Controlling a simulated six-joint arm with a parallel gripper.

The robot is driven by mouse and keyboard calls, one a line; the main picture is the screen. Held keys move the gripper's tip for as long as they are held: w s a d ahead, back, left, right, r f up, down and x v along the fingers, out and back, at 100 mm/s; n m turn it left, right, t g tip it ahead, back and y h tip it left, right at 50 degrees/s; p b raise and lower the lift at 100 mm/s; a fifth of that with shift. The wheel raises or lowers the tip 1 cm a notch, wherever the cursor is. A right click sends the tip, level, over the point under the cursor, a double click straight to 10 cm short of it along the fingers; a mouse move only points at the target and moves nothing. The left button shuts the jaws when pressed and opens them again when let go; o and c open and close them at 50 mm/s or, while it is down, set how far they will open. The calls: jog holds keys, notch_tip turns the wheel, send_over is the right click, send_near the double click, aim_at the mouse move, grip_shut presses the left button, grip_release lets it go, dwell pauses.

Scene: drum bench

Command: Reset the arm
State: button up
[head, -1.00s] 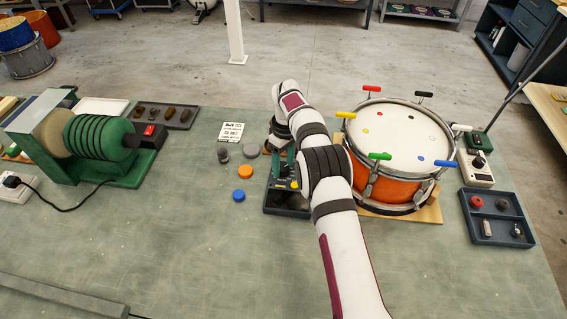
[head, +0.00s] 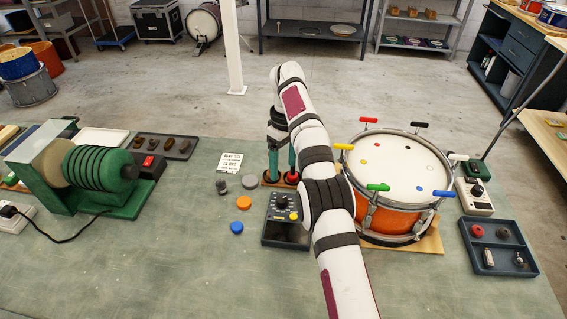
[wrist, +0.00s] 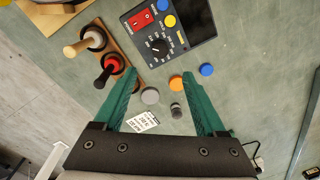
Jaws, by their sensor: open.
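My gripper (head: 282,178) hangs at the end of my white arm near the middle of the bench, behind a dark control box (head: 282,207). In the wrist view my gripper (wrist: 158,73) has its two green fingers wide apart, with nothing between them. The control box (wrist: 165,42) has a dial, a red switch, yellow and blue buttons and a dark panel. Beyond the fingertips lie a grey disc (wrist: 150,96), an orange disc (wrist: 176,83) and a blue disc (wrist: 207,70). My arm hides part of the bench and the drum's left edge.
An orange drum (head: 385,214) with coloured tuning handles stands at the right. A wooden rack (wrist: 120,48) with handled pieces is beside the control box. A green machine (head: 95,170) is at the left; a divided tray (head: 500,258) is at the right. The bench's front left is clear.

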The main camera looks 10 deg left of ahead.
dwell(0.4)
jog(key=s+d+r+m, duration=0.8)
jog(key=s+d+r, duration=0.2)
jog(key=s+r, duration=0.45)
jog(key=s+d+f+m, duration=0.1)
jog(key=s+f+m, duration=0.1)
jog(key=s, duration=0.6)
jog(key=s+d+f+m+y, duration=0.1)
jog(key=s+d+f+m, duration=0.1)
jog(key=s, duration=0.7)
jog(key=s+d+f+m, duration=0.1)
jog(key=s+f+m, duration=0.3)
jog(key=s, duration=0.5)
jog(key=shift+d+f+m, duration=0.15)
jog(key=shift+f+m, duration=0.1)
jog(key=shift+m, duration=0.25)
jog(key=shift+w, duration=0.1)
